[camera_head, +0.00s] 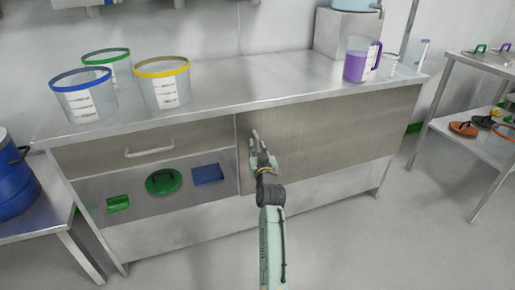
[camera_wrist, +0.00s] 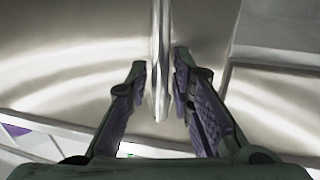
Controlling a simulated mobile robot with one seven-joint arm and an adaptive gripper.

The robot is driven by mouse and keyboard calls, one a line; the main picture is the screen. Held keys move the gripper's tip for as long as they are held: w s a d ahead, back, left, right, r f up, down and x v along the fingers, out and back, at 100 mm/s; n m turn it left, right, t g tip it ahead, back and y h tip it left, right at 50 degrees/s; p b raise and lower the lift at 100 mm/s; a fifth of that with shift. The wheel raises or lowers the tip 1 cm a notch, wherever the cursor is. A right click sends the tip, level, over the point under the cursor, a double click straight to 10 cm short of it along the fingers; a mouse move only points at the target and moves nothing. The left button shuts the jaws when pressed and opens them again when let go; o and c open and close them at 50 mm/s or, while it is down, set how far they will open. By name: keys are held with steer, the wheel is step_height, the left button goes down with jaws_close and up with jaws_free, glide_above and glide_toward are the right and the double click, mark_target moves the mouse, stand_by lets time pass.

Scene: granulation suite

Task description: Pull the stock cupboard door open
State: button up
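The stock cupboard door (camera_head: 330,126) is a brushed metal panel in the right part of the steel bench front. It looks shut, flush with the front. My gripper (camera_head: 254,138) is at the door's left part in the head view. In the wrist view a bright metal bar (camera_wrist: 161,50), seemingly the door handle, runs between my two open fingers (camera_wrist: 160,72). A narrow gap shows on each side of the bar, so the fingers do not grip it. In the head view the handle is hidden or too small to make out.
A drawer (camera_head: 150,148) with a bar handle is left of the door, above an open shelf with green and blue items. Tubs (camera_head: 164,88) and a purple-filled jug (camera_head: 357,66) stand on the worktop. A blue drum (camera_head: 12,180) is at left, a rack (camera_head: 470,122) at right. Floor in front looks clear.

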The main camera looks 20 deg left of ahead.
jaws_close()
stand_by(0.6)
